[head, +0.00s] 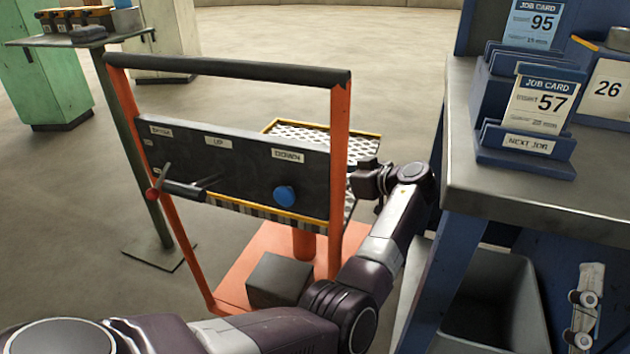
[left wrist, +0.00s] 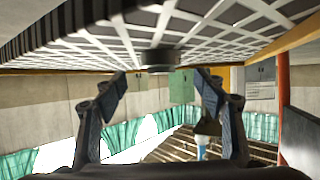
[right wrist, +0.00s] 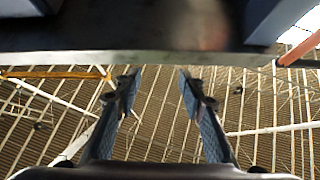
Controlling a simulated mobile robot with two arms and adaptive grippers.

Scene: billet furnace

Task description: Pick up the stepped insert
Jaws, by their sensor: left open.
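A small dark round piece (left wrist: 160,58), probably the stepped insert, sits on the perforated plate of the lift table (left wrist: 95,45) in the left wrist view, which is upside down. Its steps cannot be made out. My left gripper (left wrist: 163,88) is open, its fingers either side of the piece in the picture, with no contact seen. In the head view my left gripper (head: 364,178) is at the right edge of the lift table (head: 300,137), and I cannot make out the insert there. My right gripper (right wrist: 160,75) is open and empty under a dark edge; the head view does not show it.
An orange frame (head: 340,150) with a black control panel (head: 240,165) stands before the lift table. A blue bench (head: 540,205) with job cards (head: 543,103) is close on the right, with a grey bin (head: 490,310) below. A small side table (head: 75,40) stands back left.

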